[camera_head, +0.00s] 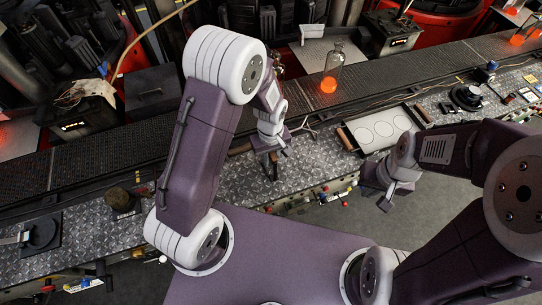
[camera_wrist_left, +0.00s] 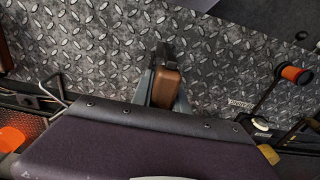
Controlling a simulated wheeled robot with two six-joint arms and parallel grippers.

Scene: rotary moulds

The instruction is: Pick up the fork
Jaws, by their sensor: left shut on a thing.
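My left gripper (camera_head: 273,158) is low over the steel tread-plate bench in the head view. In the left wrist view my left gripper (camera_wrist_left: 165,85) is shut on a brown, wooden-looking handle, which I take to be the fork (camera_wrist_left: 166,90). Thin bent metal prongs show at the left of that view, and a thin prong shape shows just right of the gripper in the head view. The shaft between is hidden by the gripper body. I cannot tell whether the fork touches the bench. My right gripper (camera_head: 384,190) hangs empty-looking near the bench's front edge; its jaws are unclear.
A conveyor (camera_head: 100,158) runs behind the bench. A clear bottle with a glowing base (camera_head: 329,84) stands on it, up and right of my left gripper. A tray with white ovals (camera_head: 380,130) lies to the right. Levers with coloured knobs line the bench front.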

